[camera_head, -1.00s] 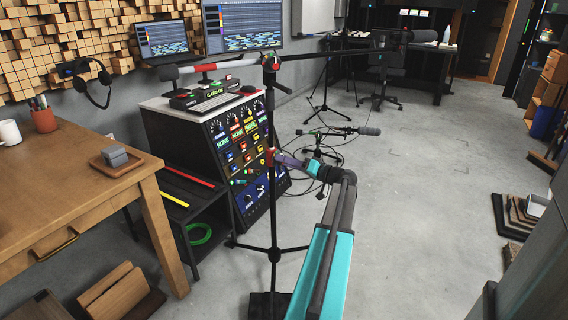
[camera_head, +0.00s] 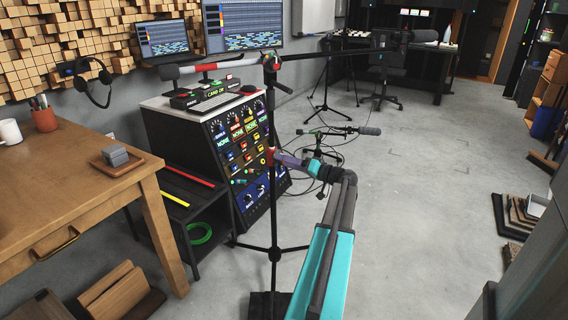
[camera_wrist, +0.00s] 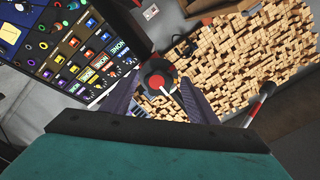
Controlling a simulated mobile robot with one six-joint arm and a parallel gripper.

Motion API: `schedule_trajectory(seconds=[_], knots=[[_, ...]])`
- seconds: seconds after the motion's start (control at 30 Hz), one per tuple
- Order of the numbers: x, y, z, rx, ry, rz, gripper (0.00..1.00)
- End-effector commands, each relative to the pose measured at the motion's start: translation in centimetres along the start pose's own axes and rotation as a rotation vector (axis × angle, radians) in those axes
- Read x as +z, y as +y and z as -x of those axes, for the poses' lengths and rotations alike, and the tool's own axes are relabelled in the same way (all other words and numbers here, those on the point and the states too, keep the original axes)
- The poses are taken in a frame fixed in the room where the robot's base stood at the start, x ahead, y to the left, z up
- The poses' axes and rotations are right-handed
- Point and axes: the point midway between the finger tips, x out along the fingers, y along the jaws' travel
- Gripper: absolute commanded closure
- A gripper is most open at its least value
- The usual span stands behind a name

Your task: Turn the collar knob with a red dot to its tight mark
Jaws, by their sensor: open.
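The collar knob with a red dot (camera_wrist: 157,83) is dark and round, with a red face and a pale pointer line, in the middle of the wrist view. In the head view a small red part (camera_head: 269,155) shows on the stand's collar. My gripper (camera_wrist: 158,98) is open, with one finger on each side of the knob. It also shows in the head view (camera_head: 279,158), beside the stand post. Whether the fingers touch the knob cannot be told. The tight mark is too small to make out.
The black microphone stand (camera_head: 273,215) has a long boom across the top. A console with several knobs (camera_head: 235,150) stands behind it. A wooden table (camera_head: 70,190) is at the left. Cables and a second low stand (camera_head: 320,135) lie behind my arm.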

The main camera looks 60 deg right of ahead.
Motion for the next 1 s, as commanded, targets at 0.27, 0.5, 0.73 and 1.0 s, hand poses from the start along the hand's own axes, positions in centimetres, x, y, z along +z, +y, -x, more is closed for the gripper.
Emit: schedule_trajectory(seconds=[0.27,0.5,0.73,1.0], knots=[[0.0,0.0,2.5,0.002,0.001,0.0,0.46],[-0.1,-0.1,6.3,0.001,0.001,0.0,0.46],[-0.1,-0.1,10.1,0.0,0.001,0.0,0.46],[0.0,-0.1,12.9,-0.001,0.0,0.0,0.46]])
